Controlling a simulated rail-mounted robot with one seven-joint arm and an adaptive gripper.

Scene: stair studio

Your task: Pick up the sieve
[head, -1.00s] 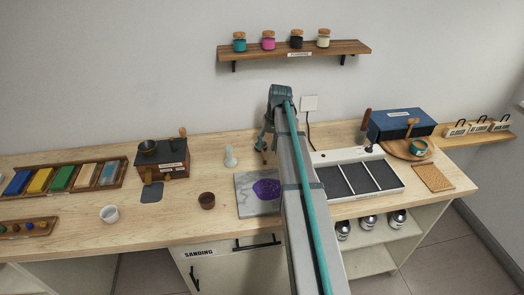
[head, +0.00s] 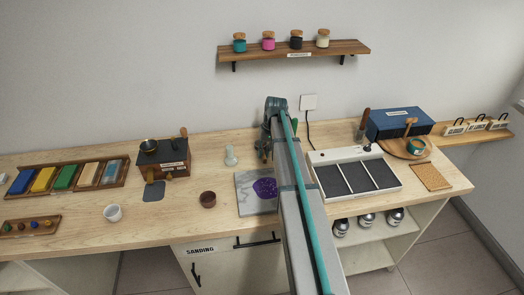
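No object is clearly recognisable as a sieve at this size. My gripper (head: 262,152) is right of that box, above the back of the worktop, behind the grey slab. My arm partly covers it. Its dark fingers point down, and whether they are open or shut is not clear. I see nothing held between them.
A grey slab (head: 245,205) bears a purple patch (head: 265,188). A divided tray (head: 389,164) and blue box (head: 400,122) are right. A jar shelf (head: 345,47) hangs above.

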